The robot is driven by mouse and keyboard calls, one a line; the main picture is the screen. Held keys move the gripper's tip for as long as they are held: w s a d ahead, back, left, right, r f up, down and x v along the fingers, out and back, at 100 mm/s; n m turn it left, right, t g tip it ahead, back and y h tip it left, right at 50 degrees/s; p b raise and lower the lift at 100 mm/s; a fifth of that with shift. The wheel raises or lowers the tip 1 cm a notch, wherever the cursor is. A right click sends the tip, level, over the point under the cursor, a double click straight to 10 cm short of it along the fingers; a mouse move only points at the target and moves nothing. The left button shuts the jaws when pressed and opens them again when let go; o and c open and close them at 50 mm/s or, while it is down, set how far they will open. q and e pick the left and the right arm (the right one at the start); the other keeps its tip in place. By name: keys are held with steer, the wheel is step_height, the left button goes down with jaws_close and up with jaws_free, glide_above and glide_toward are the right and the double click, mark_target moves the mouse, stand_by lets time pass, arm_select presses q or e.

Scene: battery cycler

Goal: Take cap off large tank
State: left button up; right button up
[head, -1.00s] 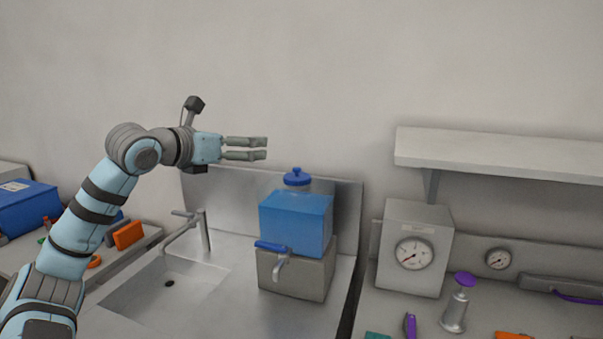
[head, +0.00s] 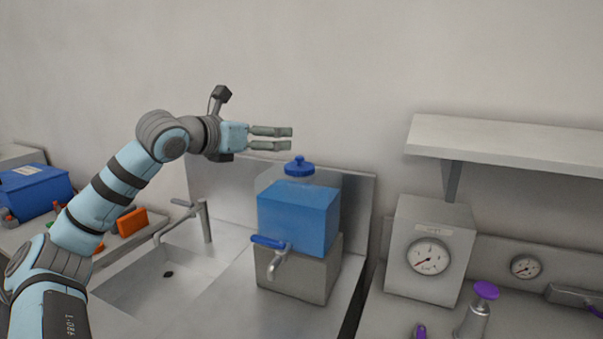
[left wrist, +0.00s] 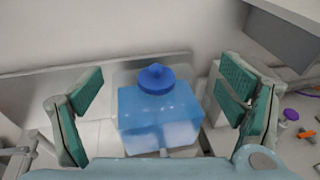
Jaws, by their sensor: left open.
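The large tank (head: 298,220) is a translucent blue box with a clear neck, standing on a grey block (head: 312,275) beside the sink. Its blue cap (head: 299,167) with a small knob sits on top of the neck. A tap with a blue handle (head: 268,242) is at its front. My left gripper (head: 291,139) is open and empty, just above the cap in the head view and slightly to its left. In the left wrist view the cap (left wrist: 156,78) and tank (left wrist: 160,122) lie between the two open fingers, farther ahead. My right gripper is not in view.
A sink with a grey faucet (head: 204,218) lies left of the tank. A metal backsplash (head: 355,205) stands behind it. To the right are a gauge box (head: 432,245) and a wall shelf (head: 500,148). The space around the cap looks free.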

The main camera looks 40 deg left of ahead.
arm_select(q)
step_height(320, 180, down, 3)
steer(key=b, duration=0.3)
arm_select(e)
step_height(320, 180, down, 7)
steer(key=b, duration=0.3)
arm_select(q)
steer(key=p, duration=0.6)
glide_toward(299, 158)
steer(key=x, duration=0.2)
steer(key=p+x, duration=0.1)
steer(key=x, duration=0.2)
steer(key=p+x, duration=0.1)
steer(key=x, duration=0.2)
steer(key=p+x, duration=0.1)
steer(key=x, duration=0.2)
steer(key=shift+s+a+f, duration=0.1)
steer(key=shift+a, duration=0.25)
steer(key=shift+f, duration=0.2)
steer(key=c, duration=1.1)
steer(key=shift+d+r, duration=0.25)
steer(key=shift+d, duration=0.05)
steer(key=c, duration=0.4)
steer(key=shift+a+f, duration=0.15)
steer(key=shift+a, duration=0.05)
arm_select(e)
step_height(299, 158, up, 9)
